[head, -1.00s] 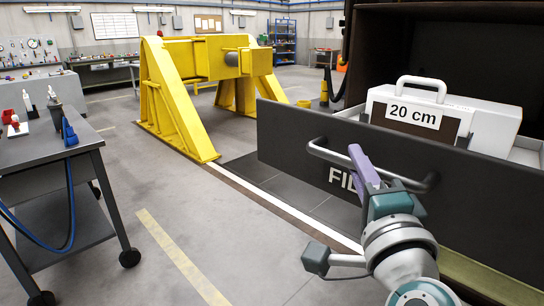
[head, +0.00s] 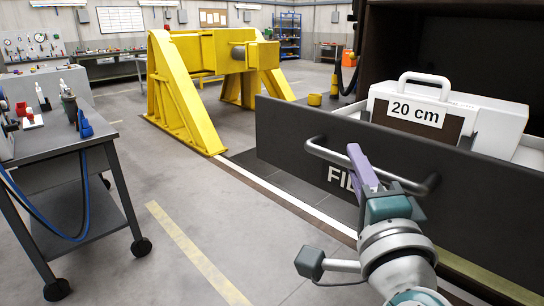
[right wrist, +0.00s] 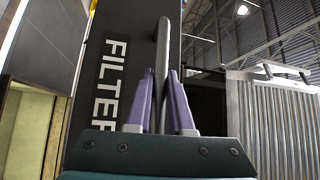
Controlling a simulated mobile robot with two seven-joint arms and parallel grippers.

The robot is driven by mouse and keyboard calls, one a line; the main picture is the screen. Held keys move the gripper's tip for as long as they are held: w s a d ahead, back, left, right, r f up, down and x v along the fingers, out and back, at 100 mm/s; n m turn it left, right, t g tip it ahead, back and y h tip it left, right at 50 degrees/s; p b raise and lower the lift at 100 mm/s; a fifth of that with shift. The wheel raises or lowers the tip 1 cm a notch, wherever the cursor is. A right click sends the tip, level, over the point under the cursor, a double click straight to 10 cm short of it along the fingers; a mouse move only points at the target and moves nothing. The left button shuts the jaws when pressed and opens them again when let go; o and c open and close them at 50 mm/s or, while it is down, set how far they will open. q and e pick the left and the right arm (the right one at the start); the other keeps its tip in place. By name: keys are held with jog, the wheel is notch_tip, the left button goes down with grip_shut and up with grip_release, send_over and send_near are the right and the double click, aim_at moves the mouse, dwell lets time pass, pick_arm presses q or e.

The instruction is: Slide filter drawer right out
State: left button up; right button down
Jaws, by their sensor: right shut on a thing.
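The filter drawer (head: 290,140) is a dark panel with white lettering, standing out from a dark cabinet at the right of the head view. The lettering reads FILTER in the right wrist view. A metal bar handle (head: 325,152) runs along the drawer front; it also shows in the right wrist view (right wrist: 164,50). My right gripper (head: 364,168) has purple fingers and is shut on the handle; in the right wrist view its fingers (right wrist: 161,100) stand on both sides of the bar. A white filter case (head: 475,115) marked 20 cm sits in the drawer. My left gripper is not in view.
A grey wheeled cart (head: 65,150) with small tools and blue hoses stands at the left. A yellow steel stand (head: 185,95) stands behind. The floor between cart and drawer is clear. The dark cabinet (head: 455,45) rises behind the drawer.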

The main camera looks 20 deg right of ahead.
jog(key=c, duration=0.8)
grip_release()
jog(key=shift+s, duration=0.1)
jog(key=b+v, duration=0.1)
jog(key=v, duration=0.8)
jog(key=shift+s+a+b, duration=0.15)
jog(key=shift+s+b, duration=0.2)
